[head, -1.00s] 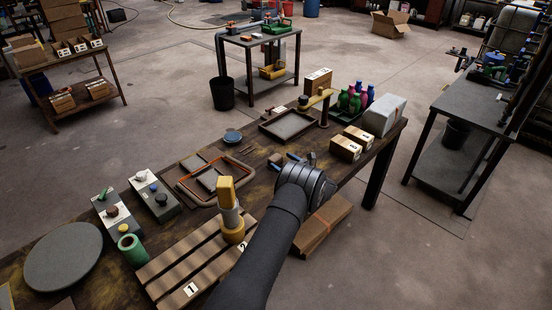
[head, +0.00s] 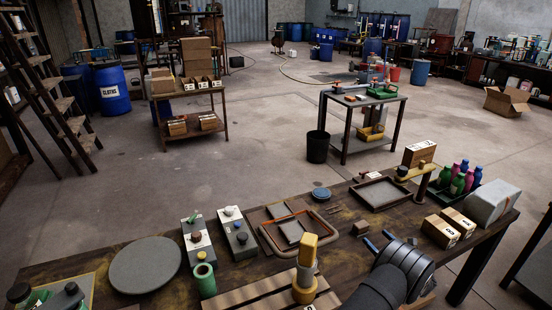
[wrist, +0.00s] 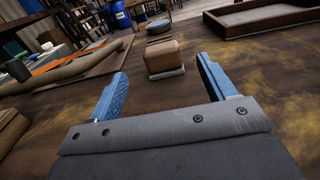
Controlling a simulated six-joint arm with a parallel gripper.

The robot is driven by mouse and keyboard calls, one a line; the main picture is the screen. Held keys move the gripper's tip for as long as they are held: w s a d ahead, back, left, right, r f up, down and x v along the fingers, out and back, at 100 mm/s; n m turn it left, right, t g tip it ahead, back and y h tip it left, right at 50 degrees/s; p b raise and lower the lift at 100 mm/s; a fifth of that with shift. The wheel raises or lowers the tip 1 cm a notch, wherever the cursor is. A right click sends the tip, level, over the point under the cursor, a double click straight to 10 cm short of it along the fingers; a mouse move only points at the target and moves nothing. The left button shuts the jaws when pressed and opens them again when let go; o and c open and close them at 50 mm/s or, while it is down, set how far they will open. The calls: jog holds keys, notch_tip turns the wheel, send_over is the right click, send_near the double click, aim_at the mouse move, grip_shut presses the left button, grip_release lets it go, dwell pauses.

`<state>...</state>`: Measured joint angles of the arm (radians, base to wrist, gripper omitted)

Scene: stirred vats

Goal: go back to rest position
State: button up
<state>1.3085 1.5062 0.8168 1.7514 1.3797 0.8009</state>
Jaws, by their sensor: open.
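My gripper (head: 379,240) is over the right part of the dark wooden table (head: 345,212), with my dark wrist and arm at the bottom right. In the wrist view my gripper (wrist: 162,68) has its two blue fingers spread wide apart, with nothing held between them. A small brown block (wrist: 166,58) stands on the table beyond the fingertips, apart from them. It also shows in the head view (head: 360,228), just behind my fingers.
A yellow-topped upright piece (head: 308,262) stands on a slatted board left of my arm. A rope-edged tray (head: 270,238), a flat tray (head: 381,193), cartons (head: 441,231), bottles (head: 458,182) and a grey box (head: 491,203) crowd the table. The floor beyond is mostly clear.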

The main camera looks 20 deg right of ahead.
aim_at(361, 223)
jog(key=w, duration=1)
jog(key=shift+w+a, duration=0.1)
jog(key=shift+w+r, duration=0.15)
jog(key=shift+r, duration=1.5)
